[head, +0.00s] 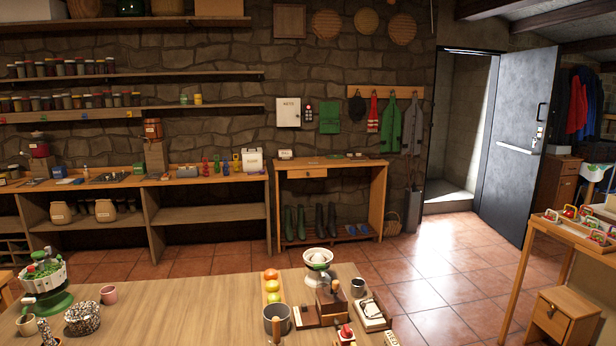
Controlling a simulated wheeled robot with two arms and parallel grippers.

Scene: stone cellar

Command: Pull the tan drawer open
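Two wooden drawer fronts could be the tan drawer, and I cannot tell which is meant. One is a light wood drawer (307,173) under the top of the narrow table (375,163) against the back wall. It has a small dark handle and looks shut. The other is a tan wooden box-like front with a dark round knob (551,312), low under the wooden table at the right. I cannot tell whether it is open. Neither of my grippers is in view.
A wooden table (180,302) with a grinder, mugs and a pot fills the near foreground. Boots (320,222) stand under the back table. Tiled floor (430,270) is clear between the tables. An open grey door (513,145) stands at the right.

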